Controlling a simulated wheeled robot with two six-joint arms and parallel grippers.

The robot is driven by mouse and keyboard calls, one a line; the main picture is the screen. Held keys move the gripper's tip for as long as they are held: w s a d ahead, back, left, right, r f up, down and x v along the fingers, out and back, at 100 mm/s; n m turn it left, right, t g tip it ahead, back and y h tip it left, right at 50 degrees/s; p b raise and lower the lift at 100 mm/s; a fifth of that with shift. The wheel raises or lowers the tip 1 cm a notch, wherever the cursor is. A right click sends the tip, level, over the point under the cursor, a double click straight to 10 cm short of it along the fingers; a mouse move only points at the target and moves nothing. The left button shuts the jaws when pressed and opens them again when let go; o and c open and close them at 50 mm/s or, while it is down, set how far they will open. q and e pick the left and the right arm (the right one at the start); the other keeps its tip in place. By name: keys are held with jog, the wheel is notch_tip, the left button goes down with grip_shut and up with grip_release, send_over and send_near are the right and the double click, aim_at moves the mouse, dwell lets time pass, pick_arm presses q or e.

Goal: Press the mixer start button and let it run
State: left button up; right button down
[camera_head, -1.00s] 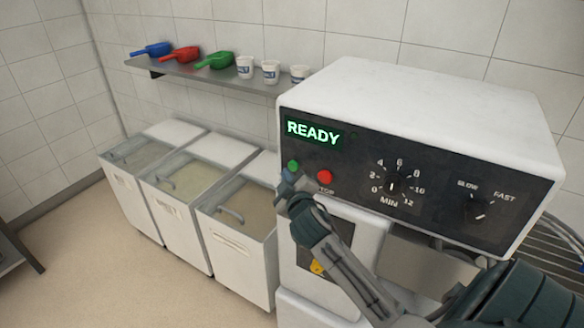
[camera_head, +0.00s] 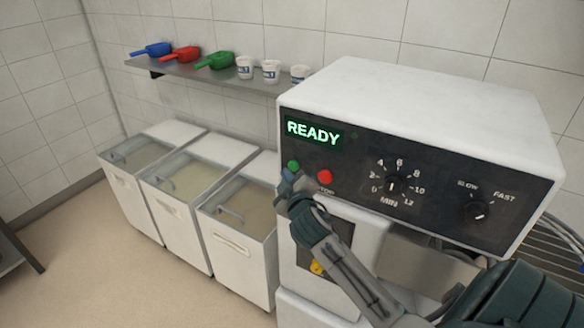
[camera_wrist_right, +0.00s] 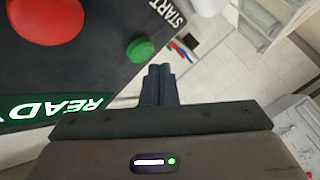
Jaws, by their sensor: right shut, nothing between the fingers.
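The mixer (camera_head: 420,110) is a white machine with a dark control panel at the right of the head view. Its display (camera_head: 313,132) reads READY in green. The green start button (camera_head: 293,165) sits below the display, and it also shows in the right wrist view (camera_wrist_right: 140,49) beside the word START. The red stop button (camera_head: 324,176) is to its right. My right gripper (camera_head: 287,181) is shut and empty, just below the green button; in the wrist view its fingertips (camera_wrist_right: 159,72) appear beside the button, apart from it in the picture. My left gripper is not in view.
The minute dial (camera_head: 392,186) and the slow/fast knob (camera_head: 477,211) are further right on the panel. Lidded ingredient bins (camera_head: 235,245) stand left of the mixer. A wall shelf (camera_head: 200,76) holds coloured scoops and white cups. A wire rack or guard (camera_head: 560,250) is at the right edge.

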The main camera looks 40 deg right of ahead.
jog(key=shift+d, duration=0.1)
jog(key=shift+w+d, duration=0.15)
jog(key=shift+d, duration=0.2)
jog(key=shift+w+d, duration=0.15)
jog(key=shift+d, duration=0.25)
dwell(0.7)
jog(key=shift+a, duration=0.15)
jog(key=shift+s+a+p, duration=0.3)
jog(key=shift+a+p, duration=0.1)
jog(key=shift+a, duration=0.25)
jog(key=shift+a, duration=0.1)
jog(key=shift+s+a+p, duration=0.15)
jog(key=shift+s+a, duration=0.15)
jog(key=shift+a, duration=0.45)
jog(key=shift+s+a+p, duration=0.15)
jog(key=shift+s+a, duration=0.2)
jog(key=shift+a, duration=0.4)
jog(key=shift+s+a+p, duration=0.15)
jog(key=shift+s+a, duration=0.15)
jog(key=shift+a, duration=0.45)
jog(key=shift+f, duration=0.1)
